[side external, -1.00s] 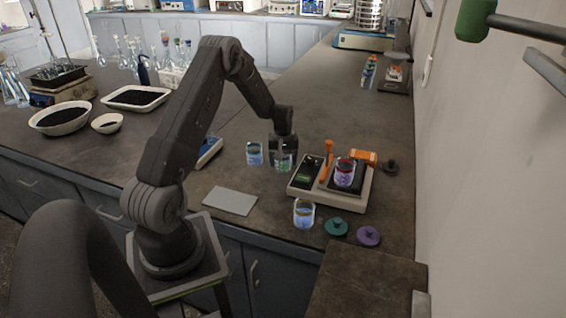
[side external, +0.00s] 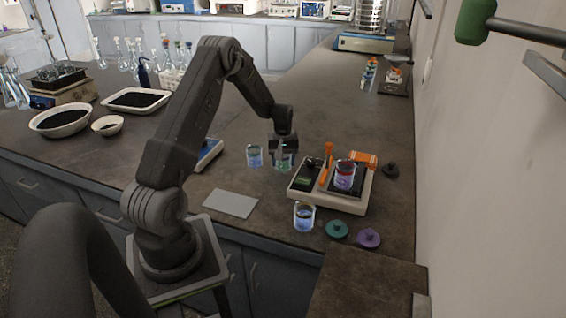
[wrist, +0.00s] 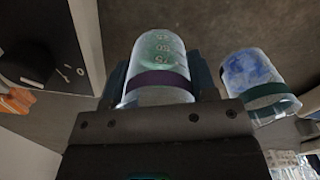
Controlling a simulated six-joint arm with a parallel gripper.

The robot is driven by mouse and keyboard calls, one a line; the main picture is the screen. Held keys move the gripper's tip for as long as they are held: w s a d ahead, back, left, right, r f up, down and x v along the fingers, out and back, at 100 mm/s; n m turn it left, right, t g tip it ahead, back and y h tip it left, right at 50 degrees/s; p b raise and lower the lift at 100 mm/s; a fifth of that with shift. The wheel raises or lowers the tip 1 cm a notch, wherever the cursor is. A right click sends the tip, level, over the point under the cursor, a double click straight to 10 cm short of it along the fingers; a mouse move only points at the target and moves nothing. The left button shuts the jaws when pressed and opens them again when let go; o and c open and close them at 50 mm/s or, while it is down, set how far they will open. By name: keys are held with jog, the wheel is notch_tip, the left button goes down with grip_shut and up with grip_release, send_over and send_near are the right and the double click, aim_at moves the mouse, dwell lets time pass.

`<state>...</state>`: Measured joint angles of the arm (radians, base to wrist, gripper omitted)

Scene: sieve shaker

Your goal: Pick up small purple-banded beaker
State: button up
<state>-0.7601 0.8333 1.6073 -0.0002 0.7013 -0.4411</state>
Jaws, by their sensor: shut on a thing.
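The small purple-banded beaker (wrist: 157,75) is clear glass with white markings and greenish contents. It fills the space between my gripper's fingers (wrist: 160,84) in the wrist view, with the purple band near the gripper body. In the side view my gripper (side external: 284,150) is shut on this beaker (side external: 284,163), low at the bench left of the shaker base. I cannot tell whether the beaker still touches the bench.
A green-banded beaker with blue contents (wrist: 262,85) stands close beside, also seen in the side view (side external: 254,155). The base (side external: 345,204) carries a red-content beaker (side external: 345,174). Another beaker (side external: 304,215) and green (side external: 337,229) and purple (side external: 368,238) lids are in front.

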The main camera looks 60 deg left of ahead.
jog(key=shift+r, duration=1.7)
jog(key=shift+s+a+r, duration=2.05)
jog(key=shift+s+r, duration=1.2)
jog(key=shift+s, duration=2.05)
notch_tip(320, 180, up, 10)
jog(key=w+d+m, duration=1)
jog(key=w+m, duration=0.1)
jog(key=w, duration=0.2)
jog(key=w+d+m, duration=1)
jog(key=w+m, duration=0.2)
jog(key=w, duration=0.1)
jog(key=f, duration=1.4)
jog(key=shift+a+f, duration=0.2)
jog(key=shift+f, duration=0.2)
